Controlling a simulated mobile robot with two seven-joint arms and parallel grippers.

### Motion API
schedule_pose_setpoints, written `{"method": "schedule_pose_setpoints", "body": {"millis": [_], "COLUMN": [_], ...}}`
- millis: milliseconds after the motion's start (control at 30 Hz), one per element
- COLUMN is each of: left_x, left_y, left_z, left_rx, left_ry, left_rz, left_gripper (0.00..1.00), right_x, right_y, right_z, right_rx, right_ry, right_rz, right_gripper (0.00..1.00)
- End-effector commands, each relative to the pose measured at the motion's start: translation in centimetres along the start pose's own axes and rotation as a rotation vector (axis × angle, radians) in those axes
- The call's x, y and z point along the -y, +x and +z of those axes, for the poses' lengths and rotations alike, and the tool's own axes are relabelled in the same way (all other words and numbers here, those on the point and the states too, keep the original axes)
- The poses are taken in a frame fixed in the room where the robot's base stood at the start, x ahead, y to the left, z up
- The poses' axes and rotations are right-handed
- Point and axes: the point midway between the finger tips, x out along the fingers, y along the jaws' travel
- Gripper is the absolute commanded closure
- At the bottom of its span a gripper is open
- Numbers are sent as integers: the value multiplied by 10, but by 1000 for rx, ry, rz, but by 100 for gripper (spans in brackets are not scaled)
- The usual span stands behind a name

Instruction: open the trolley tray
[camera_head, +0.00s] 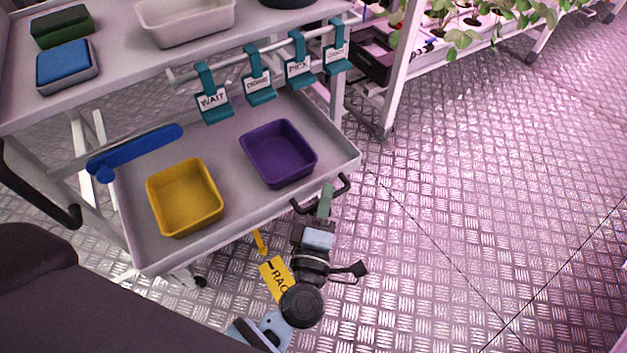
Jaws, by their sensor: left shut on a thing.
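The grey trolley tray (230,172) is the lower level of the trolley, standing out in front of the upper shelf. It holds a yellow bin (184,197) and a purple bin (278,153), both empty. A dark handle (343,185) is on the tray's front edge. My left gripper (326,201) is at this handle, shut on its middle part; the fingers partly hide it. My right gripper is not in view.
The upper shelf (110,68) carries a green block, a blue-topped block and a pale bin (184,22). Teal hooks with labels (213,101) hang from a rail above the tray. Metal floor at right is clear.

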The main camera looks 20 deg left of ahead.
Motion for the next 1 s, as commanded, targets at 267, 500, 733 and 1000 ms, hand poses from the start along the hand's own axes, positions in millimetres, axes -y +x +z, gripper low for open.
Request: {"method": "schedule_pose_setpoints", "body": {"millis": [267, 500, 733, 1000], "left_x": [-2, -2, -2, -2], "left_y": [-9, -9, -8, -14], "left_z": [8, 9, 8, 8], "left_rx": [1, 2, 1, 2], "left_ry": [1, 2, 1, 2], "left_rz": [-1, -1, -1, -1], "left_gripper": [100, 100, 80, 80], "right_x": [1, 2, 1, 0], "right_y": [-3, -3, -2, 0], "right_z": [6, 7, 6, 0], "right_rx": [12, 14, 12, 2], "right_ry": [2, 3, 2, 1], "right_rz": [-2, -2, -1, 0], "right_gripper": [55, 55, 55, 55]}}
